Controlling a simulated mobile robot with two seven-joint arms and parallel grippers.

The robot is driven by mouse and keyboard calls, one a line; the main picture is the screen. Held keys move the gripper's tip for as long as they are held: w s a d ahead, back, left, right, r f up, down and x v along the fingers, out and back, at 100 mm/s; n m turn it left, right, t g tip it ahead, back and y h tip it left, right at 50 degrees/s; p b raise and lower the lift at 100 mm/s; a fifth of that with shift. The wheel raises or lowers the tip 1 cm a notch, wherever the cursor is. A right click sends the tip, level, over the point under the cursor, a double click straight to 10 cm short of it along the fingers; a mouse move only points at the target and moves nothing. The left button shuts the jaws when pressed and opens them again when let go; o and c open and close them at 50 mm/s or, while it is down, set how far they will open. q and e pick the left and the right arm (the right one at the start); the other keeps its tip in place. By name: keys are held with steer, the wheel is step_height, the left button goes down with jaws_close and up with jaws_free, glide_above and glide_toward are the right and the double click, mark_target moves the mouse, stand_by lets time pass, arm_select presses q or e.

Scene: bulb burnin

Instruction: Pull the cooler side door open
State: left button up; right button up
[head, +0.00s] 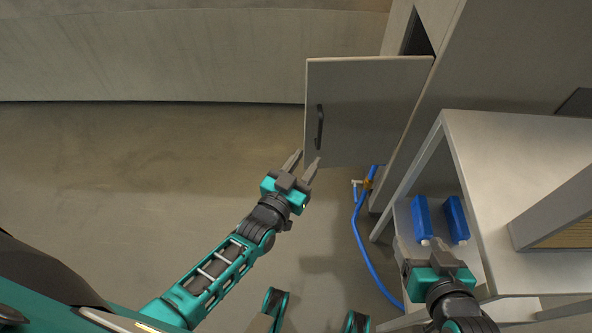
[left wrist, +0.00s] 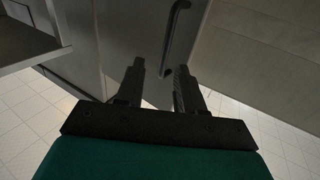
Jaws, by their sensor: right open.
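The cooler side door (head: 365,105) is a grey panel that stands swung out from the tall cabinet, with a dark gap (head: 417,38) behind its top edge. Its black bar handle (head: 320,127) is near the door's left edge. My left gripper (head: 305,160) is open and empty, just below the handle and apart from it. The left wrist view shows the handle (left wrist: 176,38) beyond the two spread fingers (left wrist: 158,82). My right gripper (head: 436,248) is at the lower right by the white table, open.
A white table (head: 500,140) with a lower shelf stands at the right. Two blue bottles (head: 422,217) (head: 456,217) are on the shelf. A blue hose (head: 362,235) runs down to the floor by the cabinet. The floor (head: 150,150) at the left is clear.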

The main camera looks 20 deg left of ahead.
arm_select(q)
steer(key=v, duration=0.4)
steer(key=shift+s, duration=0.15)
arm_select(e)
steer(key=shift+r, duration=0.4)
arm_select(q)
steer(key=shift+s, duration=0.1)
arm_select(e)
steer(key=shift+s, duration=0.1)
